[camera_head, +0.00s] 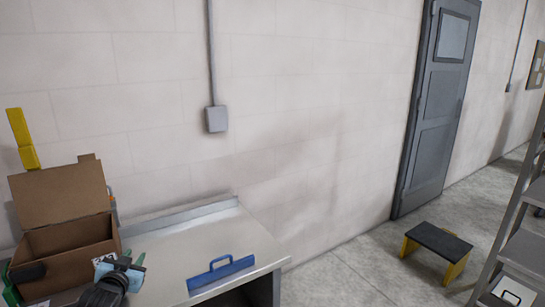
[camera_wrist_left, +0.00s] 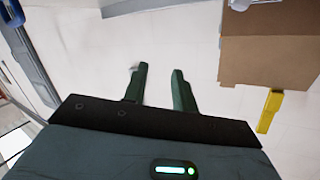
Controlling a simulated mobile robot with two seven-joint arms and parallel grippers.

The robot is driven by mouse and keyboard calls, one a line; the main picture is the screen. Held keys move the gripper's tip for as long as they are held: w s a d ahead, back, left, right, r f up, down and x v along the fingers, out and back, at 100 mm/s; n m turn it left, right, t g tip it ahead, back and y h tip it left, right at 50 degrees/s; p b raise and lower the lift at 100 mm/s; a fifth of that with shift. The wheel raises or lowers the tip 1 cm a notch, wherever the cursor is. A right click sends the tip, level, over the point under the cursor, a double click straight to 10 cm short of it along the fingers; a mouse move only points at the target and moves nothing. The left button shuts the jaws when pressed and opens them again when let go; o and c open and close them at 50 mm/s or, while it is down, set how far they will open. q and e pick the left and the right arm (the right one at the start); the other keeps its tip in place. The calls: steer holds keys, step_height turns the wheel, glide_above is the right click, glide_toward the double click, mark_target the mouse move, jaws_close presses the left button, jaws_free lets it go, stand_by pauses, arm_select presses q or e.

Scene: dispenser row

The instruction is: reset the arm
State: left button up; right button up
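My left gripper (camera_head: 122,276) shows at the bottom left of the head view, dark and partly cut off by the frame edge. It is in front of the worktop, just right of an open cardboard box. In the left wrist view its two green fingers (camera_wrist_left: 160,88) stand apart with a clear gap. Nothing is between them; only pale wall shows behind. My right gripper is in neither view.
The cardboard box (camera_head: 72,243) stands at the worktop's left, by a yellow post (camera_head: 22,138). A blue handled piece (camera_head: 222,273) stands at the worktop's (camera_head: 190,245) front edge. A black-topped step stool (camera_head: 438,243) and grey shelving (camera_head: 520,240) stand to the right.

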arm_select(q)
steer(key=s+d+f+m+g+h, duration=0.1)
steer(key=s+d+f, duration=0.4)
steer(key=s+f, duration=0.4)
steer(key=s+d+f+g+h, duration=0.1)
steer(key=s+d+f+g, duration=0.1)
steer(key=s+d+f, duration=0.45)
steer(key=s+d+f+g, duration=0.1)
steer(key=s+d+f, duration=0.2)
steer(key=s, duration=1.1)
steer(key=s+d+f+n+g+h, duration=0.1)
steer(key=s+d+f, duration=0.3)
steer(key=s, duration=1.1)
steer(key=shift+f+g+h, duration=0.3)
steer(key=shift+f+g, duration=0.5)
steer(key=shift+f, duration=0.1)
steer(key=shift+a, duration=0.15)
